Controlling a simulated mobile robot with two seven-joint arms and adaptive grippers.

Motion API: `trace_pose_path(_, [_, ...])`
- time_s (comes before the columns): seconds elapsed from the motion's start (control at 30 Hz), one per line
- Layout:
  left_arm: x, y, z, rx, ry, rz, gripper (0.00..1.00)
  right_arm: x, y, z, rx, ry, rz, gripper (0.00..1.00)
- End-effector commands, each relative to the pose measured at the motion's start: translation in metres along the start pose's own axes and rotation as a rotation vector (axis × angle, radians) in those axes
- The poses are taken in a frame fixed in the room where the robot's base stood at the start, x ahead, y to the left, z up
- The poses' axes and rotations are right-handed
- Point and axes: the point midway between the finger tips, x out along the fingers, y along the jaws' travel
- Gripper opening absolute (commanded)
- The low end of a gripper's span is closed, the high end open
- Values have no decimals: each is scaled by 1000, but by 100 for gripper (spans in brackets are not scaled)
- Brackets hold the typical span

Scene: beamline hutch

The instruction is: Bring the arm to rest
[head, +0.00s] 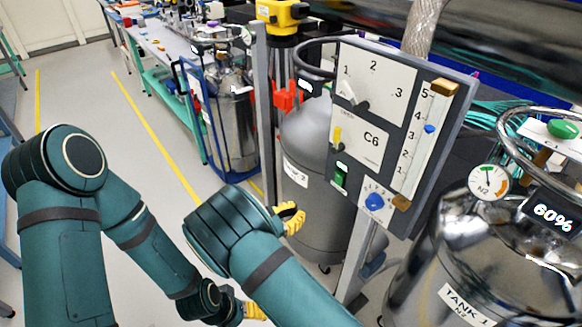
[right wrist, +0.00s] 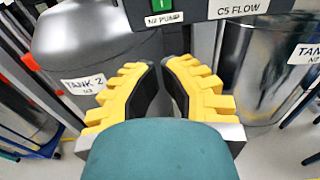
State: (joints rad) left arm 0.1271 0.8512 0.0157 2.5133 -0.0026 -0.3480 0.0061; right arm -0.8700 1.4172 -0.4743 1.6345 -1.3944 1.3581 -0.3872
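My right gripper (head: 291,217) is in front of the grey tank labelled TANK 2 (head: 318,200) in the head view, left of the control panel's post. In the right wrist view its yellow fingers (right wrist: 162,64) have their tips close together, with a narrow gap and nothing between them. My left gripper (head: 254,311) is low at the bottom of the head view. My right arm partly covers it, so its opening cannot be judged.
The control panel (head: 372,140) with knobs and sliders stands right of my right gripper. Shiny TANK 1 (head: 440,285) is at the lower right. A steel dewar in a blue frame (head: 236,130) stands behind. Grey floor (head: 85,95) with yellow lines is free at left.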

Motion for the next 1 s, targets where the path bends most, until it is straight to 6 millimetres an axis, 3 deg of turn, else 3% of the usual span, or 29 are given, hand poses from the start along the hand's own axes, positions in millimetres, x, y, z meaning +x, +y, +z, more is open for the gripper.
trace_pose_path(0.17, [0,0,0,0,0,0,74,4,-6,-6,0,28,-18,0])
trace_pose_path(0.27, [0,0,0,0,0,0,74,16,-28,-26,7,131,-87,0])
trace_pose_path(0.37, [0,0,0,0,0,0,74,26,-70,-63,35,323,-219,0])
trace_pose_path(0.47, [0,0,0,0,0,0,74,21,-124,-106,113,571,-412,0])
trace_pose_path(0.53, [0,0,0,0,0,0,74,5,-161,-133,204,753,-576,0])
trace_pose_path(0.63, [0,0,0,0,0,0,74,-31,-200,-159,388,991,-830,0])
trace_pose_path(0.8, [0,0,0,0,0,0,74,-88,-223,-164,810,1249,-1260,0])
trace_pose_path(0.9, [0,0,0,0,0,0,74,-103,-222,-153,1104,1301,-1488,0])
trace_pose_path(1.0, [0,0,0,0,0,0,74,-103,-220,-140,1382,1279,-1666,0])
